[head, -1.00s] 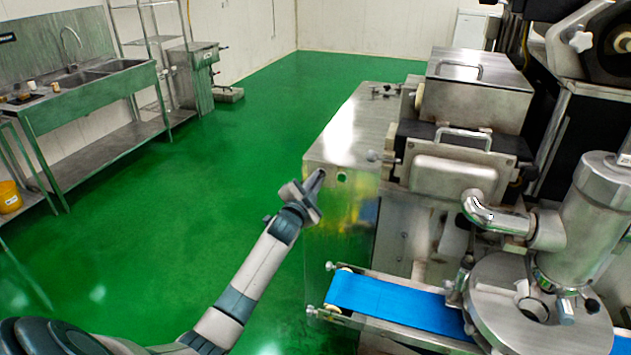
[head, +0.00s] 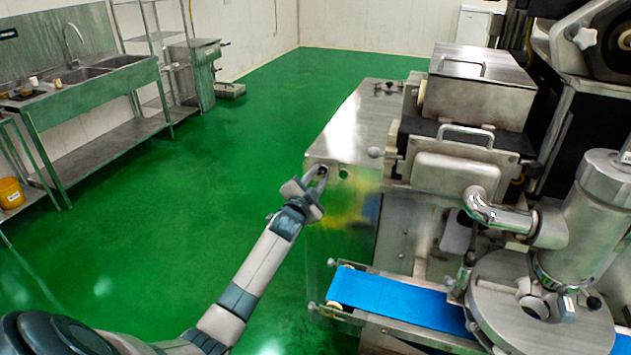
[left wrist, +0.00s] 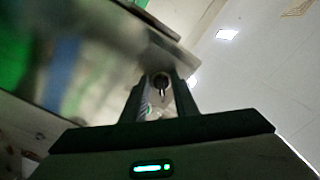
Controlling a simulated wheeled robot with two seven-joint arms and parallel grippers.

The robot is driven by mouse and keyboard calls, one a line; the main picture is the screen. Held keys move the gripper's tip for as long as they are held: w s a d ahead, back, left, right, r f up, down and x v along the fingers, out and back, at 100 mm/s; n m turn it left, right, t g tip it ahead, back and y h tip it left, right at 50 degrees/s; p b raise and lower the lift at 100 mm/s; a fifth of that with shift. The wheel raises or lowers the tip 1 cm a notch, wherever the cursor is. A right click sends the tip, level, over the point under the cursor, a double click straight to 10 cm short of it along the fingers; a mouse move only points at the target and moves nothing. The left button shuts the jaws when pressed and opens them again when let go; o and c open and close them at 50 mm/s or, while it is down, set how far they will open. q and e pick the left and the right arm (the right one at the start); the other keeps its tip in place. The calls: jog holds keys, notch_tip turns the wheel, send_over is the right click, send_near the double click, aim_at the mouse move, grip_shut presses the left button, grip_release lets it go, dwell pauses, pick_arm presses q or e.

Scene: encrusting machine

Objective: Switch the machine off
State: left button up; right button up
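The machine is a large steel encrusting machine (head: 345,130) on the right in the head view. Its side cabinet has a front panel with a small round green fitting (head: 343,174). My left gripper (head: 321,176) is at the panel's upper left corner, left of that fitting. In the left wrist view, a small round knob with a light pointer (left wrist: 160,84) sits between the tips of my left gripper (left wrist: 160,90). The fingers are apart on either side of it; whether they touch it I cannot tell. My right gripper is not in view.
A blue conveyor belt (head: 400,302) runs below and right of my left gripper, with a round steel turntable (head: 515,300) beyond. A sink bench (head: 90,90) and a yellow bucket (head: 10,192) stand at the left. The green floor between is clear.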

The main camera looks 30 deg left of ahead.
pick_arm(q)
jog(key=shift+s, duration=0.2)
jog(key=b+v, duration=0.4)
jog(key=v, duration=1.3)
jog(key=shift+b, duration=0.3)
jog(key=shift+a+f, duration=0.1)
